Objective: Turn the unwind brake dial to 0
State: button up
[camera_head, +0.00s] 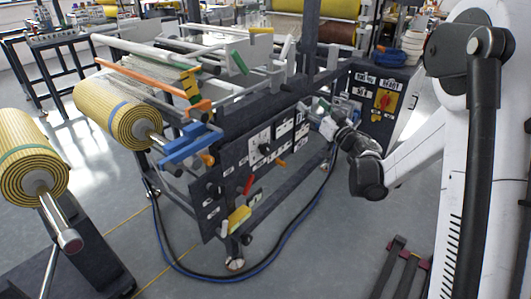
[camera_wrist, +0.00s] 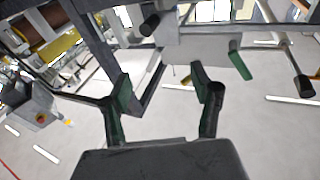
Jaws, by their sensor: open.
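The machine's dark side panel (camera_head: 235,170) carries white label plates and several controls in the head view. A black knob (camera_head: 265,149) sits on a white plate near its middle, and another dark knob (camera_head: 213,188) is at its lower left. The labels are too small to read, so I cannot tell which is the unwind brake dial. My gripper (camera_head: 318,108) is at the right end of the machine, apart from both knobs. In the wrist view my gripper (camera_wrist: 164,92) has its fingers spread with nothing between them. No dial shows clearly there.
A red lever (camera_head: 247,184) and a yellow part (camera_head: 238,217) stick out of the panel. A control box with a red and yellow switch (camera_head: 384,100) stands right of my gripper. Yellow rolls (camera_head: 118,116) are at left. Hoses (camera_head: 270,262) lie on the floor in front.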

aim_at(269, 150)
jog(key=s+a+f+n+g+y+b, duration=0.1)
jog(key=a+f+n+g+y+b, duration=0.15)
jog(key=f, duration=0.85)
jog(key=s+a+f+n+g+y+b, duration=0.15)
jog(key=f+g, duration=0.25)
jog(key=f, duration=0.7)
jog(key=shift+m, duration=0.3)
jog(key=x, duration=0.5)
jog(key=b+x, duration=0.1)
jog(key=x, duration=0.4)
jog(key=r+b+x, duration=0.1)
jog(key=x, duration=0.3)
jog(key=shift+w+a, duration=0.25)
jog(key=shift+a, duration=0.1)
jog(key=c, duration=1.2)
